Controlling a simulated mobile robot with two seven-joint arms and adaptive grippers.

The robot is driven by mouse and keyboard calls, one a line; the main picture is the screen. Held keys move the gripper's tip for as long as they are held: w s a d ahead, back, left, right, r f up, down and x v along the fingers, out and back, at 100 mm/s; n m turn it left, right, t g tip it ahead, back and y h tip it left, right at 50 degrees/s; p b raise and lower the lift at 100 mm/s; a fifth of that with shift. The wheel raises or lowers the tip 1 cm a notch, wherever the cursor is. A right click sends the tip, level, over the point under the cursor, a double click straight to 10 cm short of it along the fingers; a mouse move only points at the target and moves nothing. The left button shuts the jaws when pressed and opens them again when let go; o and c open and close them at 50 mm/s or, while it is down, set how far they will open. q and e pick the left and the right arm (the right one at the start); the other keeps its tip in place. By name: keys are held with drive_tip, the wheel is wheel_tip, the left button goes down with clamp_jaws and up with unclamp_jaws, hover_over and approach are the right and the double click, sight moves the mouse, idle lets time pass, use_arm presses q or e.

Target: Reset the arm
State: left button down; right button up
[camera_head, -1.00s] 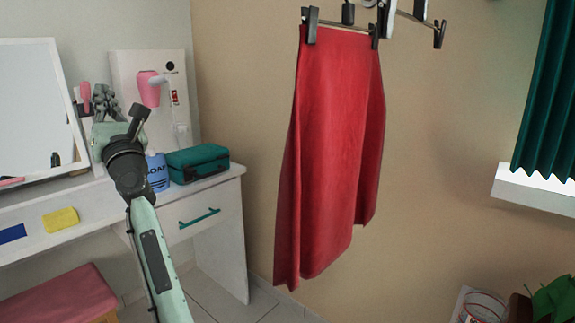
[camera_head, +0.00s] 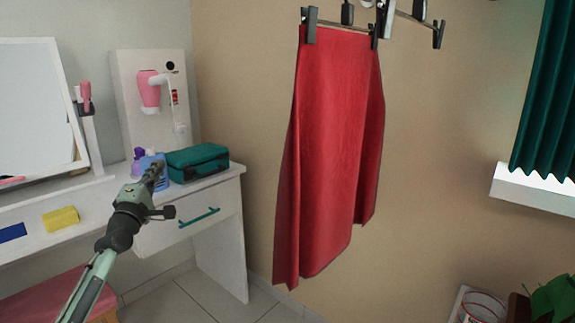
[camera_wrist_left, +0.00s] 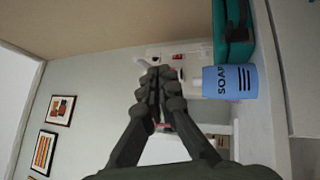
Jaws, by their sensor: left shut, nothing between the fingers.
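My left arm comes in from the lower left in the head view. Its left gripper (camera_head: 154,171) points up and away, in front of the vanity's right part, and covers some of the blue soap bottle (camera_head: 160,180). In the left wrist view the fingers of the left gripper (camera_wrist_left: 160,77) are together with nothing between them. The soap bottle (camera_wrist_left: 230,82) shows to their right there, apart from them. A red skirt (camera_head: 335,150) hangs from a clip hanger (camera_head: 350,22), well to the right of the arm. My right gripper is not in view.
A pink hair dryer (camera_head: 149,92) is on a wall panel. A pink stool (camera_head: 45,297) stands below. A teal curtain (camera_head: 550,95) hangs at right.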

use_arm(q)
wheel_tip(320, 180, down, 11)
drive_tip(key=d+m+g+h, duration=0.1)
drive_tip(key=d+m+g, duration=0.1)
drive_tip(key=m+g, duration=0.65)
drive_tip(key=s+a+f+m+g+y, duration=0.3)
drive_tip(key=s+a+f+m+y, duration=0.2)
drive_tip(key=a+f+m, duration=0.45)
drive_tip(key=s+d+f+m+g, duration=0.1)
drive_tip(key=s+d+f, duration=0.1)
drive_tip(key=s+f, duration=0.4)
drive_tip(key=s+d+f+g, duration=0.1)
drive_tip(key=s+d+f, duration=0.25)
drive_tip(key=f, duration=0.45)
drive_tip(key=s+d+f+g+h, duration=0.1)
drive_tip(key=s+d+f, duration=0.2)
drive_tip(key=s+f, duration=0.3)
drive_tip(key=s+d+f+g, duration=0.2)
drive_tip(key=s+f, duration=0.4)
drive_tip(key=s, duration=1.1)
drive_tip(key=s+d+f+g+h, duration=0.1)
drive_tip(key=s+d+f, duration=0.3)
drive_tip(key=s, duration=0.8)
wheel_tip(320, 180, down, 2)
drive_tip(key=shift+s+f+m+g+h, duration=0.2)
drive_tip(key=shift+m+g+h, duration=0.1)
drive_tip(key=shift+g, duration=0.25)
